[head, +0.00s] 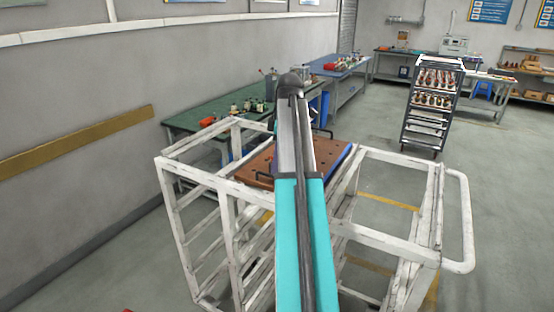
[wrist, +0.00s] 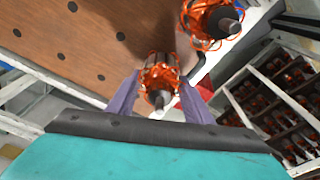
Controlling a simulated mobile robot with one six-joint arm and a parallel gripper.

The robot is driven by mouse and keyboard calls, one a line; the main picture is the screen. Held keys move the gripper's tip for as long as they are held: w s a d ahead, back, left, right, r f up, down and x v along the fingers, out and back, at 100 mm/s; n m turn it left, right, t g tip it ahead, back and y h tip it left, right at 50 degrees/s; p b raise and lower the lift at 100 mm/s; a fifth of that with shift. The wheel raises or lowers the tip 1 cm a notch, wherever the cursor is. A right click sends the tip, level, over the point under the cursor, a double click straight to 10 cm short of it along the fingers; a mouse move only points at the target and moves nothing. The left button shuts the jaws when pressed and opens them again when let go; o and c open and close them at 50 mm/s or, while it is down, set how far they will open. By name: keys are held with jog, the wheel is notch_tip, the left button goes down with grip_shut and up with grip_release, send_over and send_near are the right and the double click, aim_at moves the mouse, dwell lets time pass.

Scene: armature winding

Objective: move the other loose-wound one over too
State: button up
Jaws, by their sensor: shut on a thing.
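My gripper (wrist: 161,80) is in the wrist view, its two purple-grey fingers shut on an armature (wrist: 159,86) with loose orange wire and a grey shaft end toward the camera. A second armature (wrist: 212,20) with similar loose orange wire is just beyond, to the upper right. What it rests on is hard to tell. The brown board (wrist: 65,45) with round dark holes lies to the left. In the head view the board (head: 256,168) shows on the white frame cart, and my arm hides the gripper and both armatures.
The white frame cart (head: 228,188) has open rails around the board. A green bench (head: 190,148) with small parts stands behind left, a blue bench (head: 340,70) farther back. A dark rack (head: 432,105) with several armatures stands right. Several armatures on shelves (wrist: 275,108) show lower right in the wrist view.

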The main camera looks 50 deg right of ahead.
jog(key=shift+f, duration=0.2)
jog(key=o, duration=1.6)
jog(key=shift+s, duration=0.1)
jog(key=shift+f, duration=0.15)
jog(key=shift+r, duration=0.2)
